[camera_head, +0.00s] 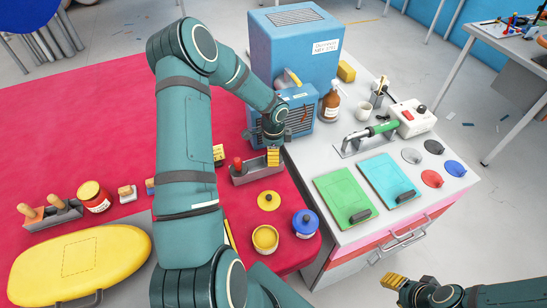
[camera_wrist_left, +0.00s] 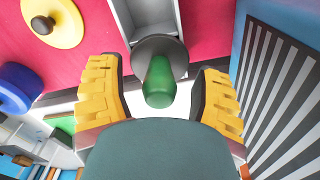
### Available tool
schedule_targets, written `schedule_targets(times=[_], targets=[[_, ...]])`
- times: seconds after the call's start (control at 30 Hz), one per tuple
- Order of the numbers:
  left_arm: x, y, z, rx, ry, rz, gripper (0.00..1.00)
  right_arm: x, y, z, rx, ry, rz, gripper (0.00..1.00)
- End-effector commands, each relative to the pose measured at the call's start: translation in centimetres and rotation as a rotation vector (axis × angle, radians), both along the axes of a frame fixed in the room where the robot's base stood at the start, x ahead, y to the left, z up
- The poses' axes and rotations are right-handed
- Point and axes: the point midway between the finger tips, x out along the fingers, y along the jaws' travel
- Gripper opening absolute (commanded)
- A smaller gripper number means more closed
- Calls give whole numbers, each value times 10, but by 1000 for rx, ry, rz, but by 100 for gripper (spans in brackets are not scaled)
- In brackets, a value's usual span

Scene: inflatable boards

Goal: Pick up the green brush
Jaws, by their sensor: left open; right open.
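The green brush (camera_wrist_left: 158,80) shows in the left wrist view as a green handle above a dark round base, at a grey tray (camera_wrist_left: 126,22). My left gripper (camera_wrist_left: 160,92) is open, with one yellow finger on each side of the green handle. In the head view my left gripper (camera_head: 272,155) is over the right end of the grey tray (camera_head: 258,174) and hides the green brush. My right gripper (camera_head: 412,288) is open and empty at the bottom right, in front of the drawer cabinet.
A red-handled tool (camera_head: 238,164) stands in the tray's left end. A blue slatted box (camera_head: 299,120) stands close behind my left gripper. The red table's back left is clear.

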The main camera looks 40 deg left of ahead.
Motion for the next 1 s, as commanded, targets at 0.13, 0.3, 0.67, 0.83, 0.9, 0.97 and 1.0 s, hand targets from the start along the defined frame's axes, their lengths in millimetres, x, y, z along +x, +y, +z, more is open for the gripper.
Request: schedule_targets(times=[0.13, 0.3, 0.67, 0.83, 0.9, 0.97, 1.0], targets=[[0, 0, -3, 0, 0, 0, 66, 0, 0, 0, 0, 0, 0, 47], [0, 0, -2, 0, 0, 0, 53, 0, 0, 0, 0, 0, 0, 47], [0, 0, -2, 0, 0, 0, 0, 0, 0, 0, 0, 0, 0, 47], [0, 0, -1, 1, -1, 0, 0, 0, 0, 0, 0, 0, 0, 47], [0, 0, 2, 1, -2, 0, 0, 0, 0, 0, 0, 0, 0, 47], [1, 1, 8, 2, -2, 0, 0, 0, 0, 1, 0, 0, 0, 47], [1, 1, 14, 3, -2, 1, 0, 0, 0, 1, 0, 0, 0, 47]])
